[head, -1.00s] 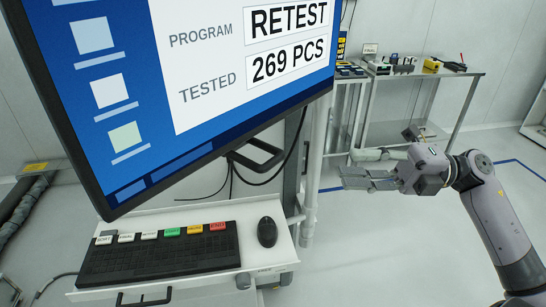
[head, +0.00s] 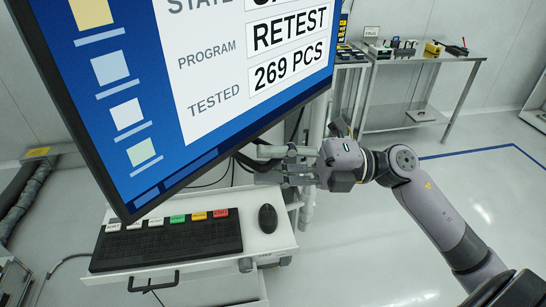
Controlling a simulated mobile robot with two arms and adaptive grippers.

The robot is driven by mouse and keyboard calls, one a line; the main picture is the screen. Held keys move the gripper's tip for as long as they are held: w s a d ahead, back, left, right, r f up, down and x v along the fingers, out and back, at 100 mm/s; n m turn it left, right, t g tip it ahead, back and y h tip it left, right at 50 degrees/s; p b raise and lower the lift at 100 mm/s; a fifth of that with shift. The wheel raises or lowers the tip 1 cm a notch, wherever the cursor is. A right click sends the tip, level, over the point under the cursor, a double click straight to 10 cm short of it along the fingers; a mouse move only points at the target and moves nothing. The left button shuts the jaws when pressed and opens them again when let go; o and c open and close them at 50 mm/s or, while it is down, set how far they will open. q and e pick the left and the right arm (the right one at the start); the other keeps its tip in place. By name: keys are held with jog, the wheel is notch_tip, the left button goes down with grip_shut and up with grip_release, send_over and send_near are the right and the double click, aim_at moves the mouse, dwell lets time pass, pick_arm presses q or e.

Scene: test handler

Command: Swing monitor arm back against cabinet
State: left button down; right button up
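The monitor (head: 225,85), with a blue and white screen reading RETEST and 269 PCS, fills the upper left. A dark handle or bracket (head: 240,160) shows behind its lower right edge, partly hidden by the screen and my gripper. My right gripper (head: 270,168) reaches in from the right, beside this handle. Its fingers look apart; I cannot tell whether the handle lies between them or whether they touch. The cabinet behind the monitor is mostly hidden. My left gripper is not in view.
Below the monitor, a white keyboard shelf (head: 272,243) holds a black keyboard (head: 165,243) with coloured keys and a mouse (head: 267,218). A metal bench (head: 455,62) with tools stands at the back right. The floor (head: 345,245) at the right is clear.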

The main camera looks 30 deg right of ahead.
grip_shut()
dwell(0.3)
jog(key=shift+r, duration=0.1)
dwell(0.5)
